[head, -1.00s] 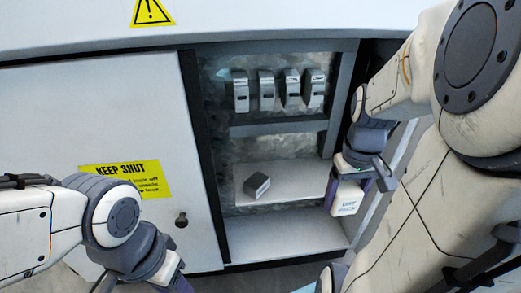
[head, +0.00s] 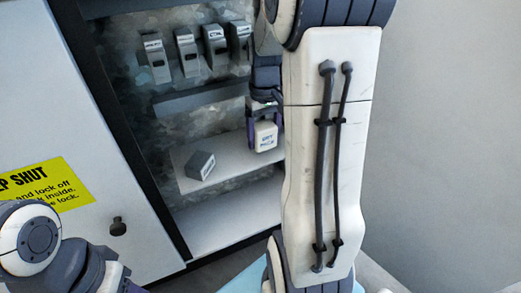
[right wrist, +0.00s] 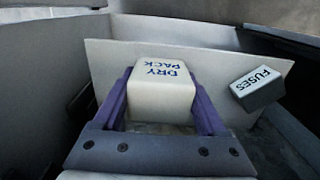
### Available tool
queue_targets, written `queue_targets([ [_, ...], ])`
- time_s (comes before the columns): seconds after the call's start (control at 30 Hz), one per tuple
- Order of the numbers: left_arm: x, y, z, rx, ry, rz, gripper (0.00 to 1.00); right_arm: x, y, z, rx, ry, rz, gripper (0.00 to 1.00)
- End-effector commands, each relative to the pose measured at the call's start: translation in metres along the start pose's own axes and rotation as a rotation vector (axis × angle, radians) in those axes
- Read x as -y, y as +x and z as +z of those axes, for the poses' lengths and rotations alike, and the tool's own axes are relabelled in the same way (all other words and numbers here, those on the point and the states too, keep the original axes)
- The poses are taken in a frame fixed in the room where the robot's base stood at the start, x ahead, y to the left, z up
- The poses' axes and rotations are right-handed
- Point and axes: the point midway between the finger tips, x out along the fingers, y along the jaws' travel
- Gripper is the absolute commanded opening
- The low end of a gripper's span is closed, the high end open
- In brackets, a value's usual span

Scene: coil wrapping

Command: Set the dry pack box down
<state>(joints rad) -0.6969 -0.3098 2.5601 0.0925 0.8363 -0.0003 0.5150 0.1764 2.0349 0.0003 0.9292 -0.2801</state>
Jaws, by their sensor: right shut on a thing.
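The dry pack box (head: 265,135) is a small white block with dark lettering. My right gripper (head: 265,127) is shut on it, with purple fingers on either side. In the head view it is at the right part of the pale middle shelf (head: 228,152) in the cabinet. I cannot tell whether its underside touches the shelf. In the right wrist view the box (right wrist: 162,100) sits upright between the fingers, its lettered top showing. Only the wrist of my left arm shows at the lower left; its fingers are out of frame.
A grey box (head: 200,165) lies tilted on the same shelf, left of the dry pack box; its label reads FUSES in the right wrist view (right wrist: 258,88). Several grey labelled units (head: 187,52) stand above. The cabinet door (head: 60,130) is at the left. My right arm hides the cabinet's right side.

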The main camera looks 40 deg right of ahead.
Motion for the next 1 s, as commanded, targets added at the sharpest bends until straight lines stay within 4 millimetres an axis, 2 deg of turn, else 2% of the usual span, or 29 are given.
queue_targets([
  [0.33,0.003,0.035,0.002,0.000,0.000,0.000,0.50,-0.001,0.041,0.000,0.000,0.001,0.000,0.14],
  [0.77,0.002,0.034,0.002,-0.001,0.000,0.000,0.50,-0.001,0.043,0.000,0.001,0.001,0.000,0.14],
  [0.8,0.002,0.034,0.002,-0.001,0.000,0.000,0.50,-0.001,0.043,0.000,0.001,0.001,0.000,0.90],
  [0.83,0.002,0.034,0.002,-0.001,0.000,0.000,0.50,-0.001,0.043,0.000,0.001,0.001,0.000,1.00],
  [1.0,0.002,0.034,0.002,-0.001,0.000,0.000,0.50,-0.001,0.042,0.000,0.000,0.001,0.000,1.00],
])
